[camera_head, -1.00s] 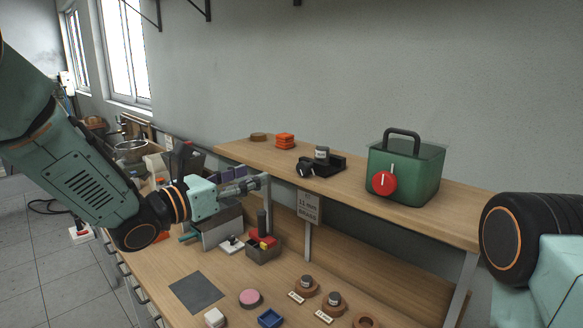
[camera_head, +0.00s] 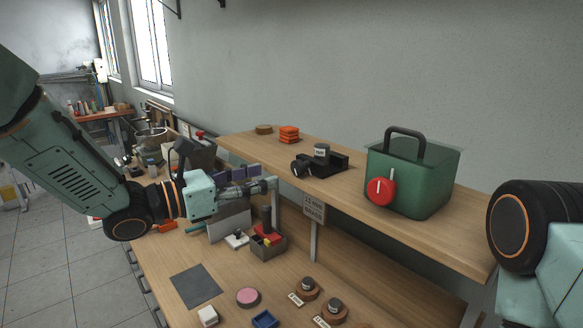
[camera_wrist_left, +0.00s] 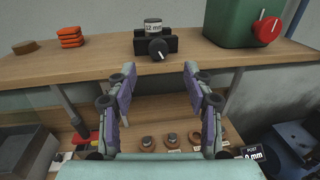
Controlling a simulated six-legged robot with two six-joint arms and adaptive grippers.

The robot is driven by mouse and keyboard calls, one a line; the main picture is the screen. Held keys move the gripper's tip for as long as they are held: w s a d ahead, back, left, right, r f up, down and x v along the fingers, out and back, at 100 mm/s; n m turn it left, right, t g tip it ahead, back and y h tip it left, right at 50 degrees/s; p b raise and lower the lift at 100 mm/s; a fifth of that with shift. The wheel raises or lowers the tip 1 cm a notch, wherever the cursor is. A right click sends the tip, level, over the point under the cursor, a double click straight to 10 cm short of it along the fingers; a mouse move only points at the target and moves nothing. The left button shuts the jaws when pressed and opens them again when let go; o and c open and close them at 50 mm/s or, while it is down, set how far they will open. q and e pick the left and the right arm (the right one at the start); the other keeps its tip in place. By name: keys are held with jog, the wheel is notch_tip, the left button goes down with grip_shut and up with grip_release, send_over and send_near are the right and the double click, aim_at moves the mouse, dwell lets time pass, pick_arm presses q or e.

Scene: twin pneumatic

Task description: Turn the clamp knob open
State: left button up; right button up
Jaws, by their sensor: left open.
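A black clamp-like block (camera_head: 330,166) sits on the raised wooden shelf with a grey labelled cylinder (camera_head: 322,151) on top. Its round black knob (camera_head: 301,168) bears a white mark, and in the left wrist view the knob (camera_wrist_left: 158,49) faces me. A green box (camera_head: 410,179) with a dark handle stands to its right, with a red knob (camera_head: 381,190) on its front; I cannot tell from the pictures which knob is the clamp's. My left gripper (camera_head: 268,187) is open and empty, in front of the shelf and apart from both knobs. My right gripper is out of view.
Orange stacked blocks (camera_head: 289,134) and a brown disc (camera_head: 264,129) lie on the shelf's left.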

aim_at(295, 169)
pick_arm(q)
jog(key=p+x, duration=0.2)
jog(key=x, duration=0.4)
jog(key=shift+d, duration=0.25)
jog(key=shift+w+d, duration=0.25)
jog(key=shift+w, duration=0.05)
jog(key=shift+w+f, duration=0.15)
jog(key=shift+w, duration=0.05)
jog(key=shift+a, duration=0.4)
jog(key=shift+s, duration=0.1)
jog(key=shift+c, duration=0.4)
jog(key=shift+s, duration=0.15)
jog(key=shift+c, duration=0.8)
jog(key=shift+d, duration=0.3)
jog(key=shift+c, duration=1.4)
jog(key=shift+w+a, duration=0.15)
jog(key=shift+w, duration=0.05)
jog(key=c, duration=0.3)
jog(key=shift+c, duration=0.8)
jog(key=shift+s, duration=0.1)
grip_shut()
